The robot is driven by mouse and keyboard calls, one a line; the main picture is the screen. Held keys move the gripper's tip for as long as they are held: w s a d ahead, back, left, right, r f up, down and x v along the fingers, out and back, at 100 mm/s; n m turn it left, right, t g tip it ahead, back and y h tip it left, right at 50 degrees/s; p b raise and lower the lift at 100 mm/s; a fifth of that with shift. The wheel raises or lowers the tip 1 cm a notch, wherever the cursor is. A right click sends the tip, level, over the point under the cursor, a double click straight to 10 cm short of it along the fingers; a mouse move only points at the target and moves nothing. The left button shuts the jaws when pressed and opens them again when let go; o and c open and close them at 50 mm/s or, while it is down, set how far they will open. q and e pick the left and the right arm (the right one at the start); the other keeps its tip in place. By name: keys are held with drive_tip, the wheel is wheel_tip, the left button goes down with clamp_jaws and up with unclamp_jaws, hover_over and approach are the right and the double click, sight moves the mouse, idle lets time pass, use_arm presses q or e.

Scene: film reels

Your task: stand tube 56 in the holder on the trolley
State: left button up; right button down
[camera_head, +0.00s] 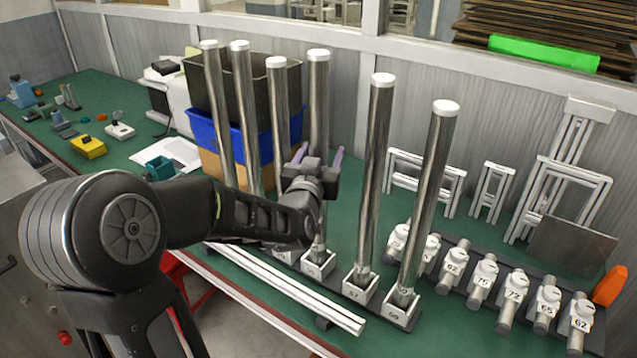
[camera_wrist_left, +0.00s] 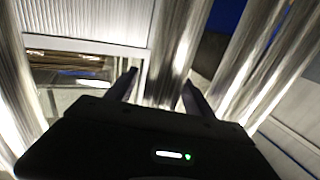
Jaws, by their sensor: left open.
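Several tall steel tubes with white caps stand upright in a row of numbered white sockets on the green bench. My left gripper (camera_head: 319,154) is open, with its fingers on either side of one tube (camera_head: 318,95) at about mid height. In the left wrist view that tube (camera_wrist_left: 166,55) stands between the open fingers (camera_wrist_left: 160,90); contact cannot be told. The label on its socket (camera_head: 318,266) is too small to read surely, so I cannot confirm it is tube 56. The trolley and its holder are not recognisable in view. My right gripper is not in view.
Neighbouring tubes stand close on the left (camera_head: 278,110) and right (camera_head: 375,170). White rails (camera_head: 290,290) lie along the bench's front. A rack of numbered clamps (camera_head: 480,275) is at right, and a blue bin (camera_head: 205,130) stands behind. Small tools lie at far left.

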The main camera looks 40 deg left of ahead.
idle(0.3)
use_arm(q)
clamp_jaws()
idle(0.6)
idle(0.4)
drive_tip(key=shift+r, duration=0.1)
